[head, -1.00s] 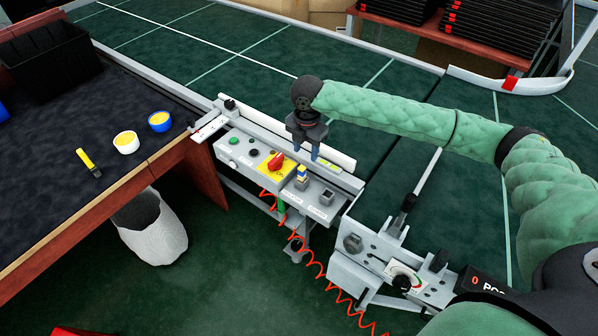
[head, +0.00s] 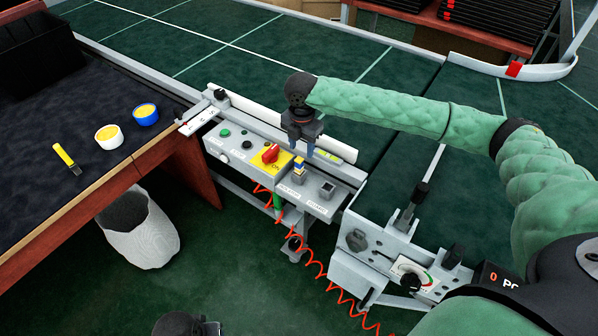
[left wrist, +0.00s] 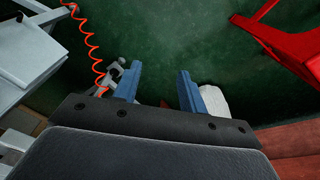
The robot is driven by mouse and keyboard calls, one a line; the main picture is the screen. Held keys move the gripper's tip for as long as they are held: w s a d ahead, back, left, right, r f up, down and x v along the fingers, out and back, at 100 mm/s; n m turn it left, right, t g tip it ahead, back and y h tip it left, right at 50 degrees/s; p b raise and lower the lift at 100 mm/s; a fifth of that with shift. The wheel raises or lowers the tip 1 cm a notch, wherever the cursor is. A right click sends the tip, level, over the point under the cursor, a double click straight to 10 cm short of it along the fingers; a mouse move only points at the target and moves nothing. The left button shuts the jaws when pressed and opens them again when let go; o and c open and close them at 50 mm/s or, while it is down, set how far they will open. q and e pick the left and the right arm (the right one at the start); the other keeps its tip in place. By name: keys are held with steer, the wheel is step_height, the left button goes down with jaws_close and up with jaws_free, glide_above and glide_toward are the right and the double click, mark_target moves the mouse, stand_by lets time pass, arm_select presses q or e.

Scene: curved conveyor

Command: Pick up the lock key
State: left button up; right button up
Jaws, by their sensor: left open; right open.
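My left gripper (left wrist: 160,88) is open and empty over the green floor in the left wrist view. A dark part of my left arm shows at the bottom edge of the head view.
The white conveyor rail (head: 335,148) runs close behind. A coiled orange cable (head: 306,262) hangs in front. The table (head: 45,130) at left holds two cups and a yellow-handled tool.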

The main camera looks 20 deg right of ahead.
mark_target(299, 159)
step_height(299, 159, down, 2)
steer(key=shift+s+a+f+p, duration=0.1)
steer(key=shift+p, duration=0.2)
steer(key=f, duration=0.1)
steer(key=f+p, duration=0.1)
steer(key=f, duration=0.2)
steer(key=shift+s+a+f+p, duration=0.15)
steer(key=shift+s+a+p, duration=0.05)
steer(key=shift+a+p, duration=0.15)
arm_select(q)
step_height(299, 159, down, 10)
steer(key=w, duration=0.1)
arm_select(e)
steer(key=shift+f, duration=0.55)
jaws_close()
